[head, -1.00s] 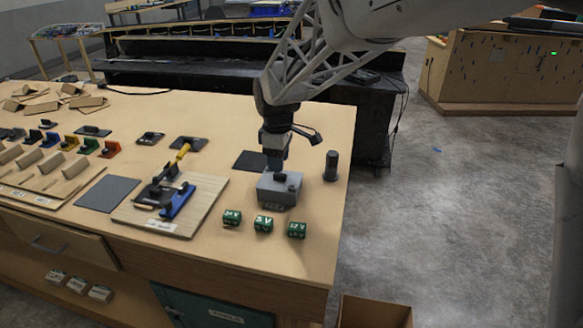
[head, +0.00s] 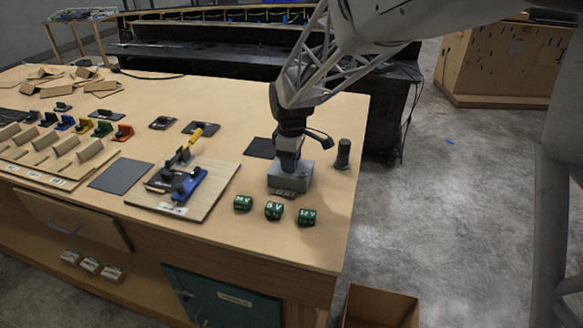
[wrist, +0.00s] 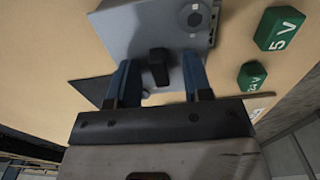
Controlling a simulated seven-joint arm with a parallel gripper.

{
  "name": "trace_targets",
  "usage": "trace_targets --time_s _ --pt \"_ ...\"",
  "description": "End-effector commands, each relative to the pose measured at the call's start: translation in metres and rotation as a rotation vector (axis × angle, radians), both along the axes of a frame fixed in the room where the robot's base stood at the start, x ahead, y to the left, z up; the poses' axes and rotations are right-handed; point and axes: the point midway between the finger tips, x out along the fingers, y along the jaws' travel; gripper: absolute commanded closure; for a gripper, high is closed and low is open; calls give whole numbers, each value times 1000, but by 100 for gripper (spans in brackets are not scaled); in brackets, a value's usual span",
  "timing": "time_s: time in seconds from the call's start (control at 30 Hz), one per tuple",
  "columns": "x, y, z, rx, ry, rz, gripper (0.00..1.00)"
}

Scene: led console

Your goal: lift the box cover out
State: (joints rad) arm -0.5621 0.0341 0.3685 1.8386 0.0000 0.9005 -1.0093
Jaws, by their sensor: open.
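The grey box (head: 291,180) stands near the right end of the wooden table. Its flat grey cover (wrist: 140,28) fills the upper part of the wrist view, with a black knob (wrist: 158,68) and a round dark fitting (wrist: 194,18) on it. My gripper (head: 289,168) points down at the box top. In the wrist view, my open gripper (wrist: 160,72) has one blue finger on each side of the knob, with gaps showing between. Whether the fingertips touch the cover cannot be told.
Three green voltage blocks (head: 274,210) stand in front of the box. A black cylinder (head: 343,153) stands to its right, and a dark square pad (head: 260,147) lies behind left. A wooden board with a toggle clamp (head: 205,196) lies left. An open carton (head: 380,308) is on the floor.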

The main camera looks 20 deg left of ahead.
Motion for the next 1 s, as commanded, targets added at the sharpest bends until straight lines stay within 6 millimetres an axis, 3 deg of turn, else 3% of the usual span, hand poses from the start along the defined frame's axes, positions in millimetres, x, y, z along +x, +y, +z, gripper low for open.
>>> trace_targets --time_s 0.07,0.33,0.77,1.0 --pt "0 0 0 0 0 0 57" --pt "0 0 0 0 0 0 99" --pt "0 0 3 1 -1 0 100" --pt "0 0 20 1 -2 0 100"
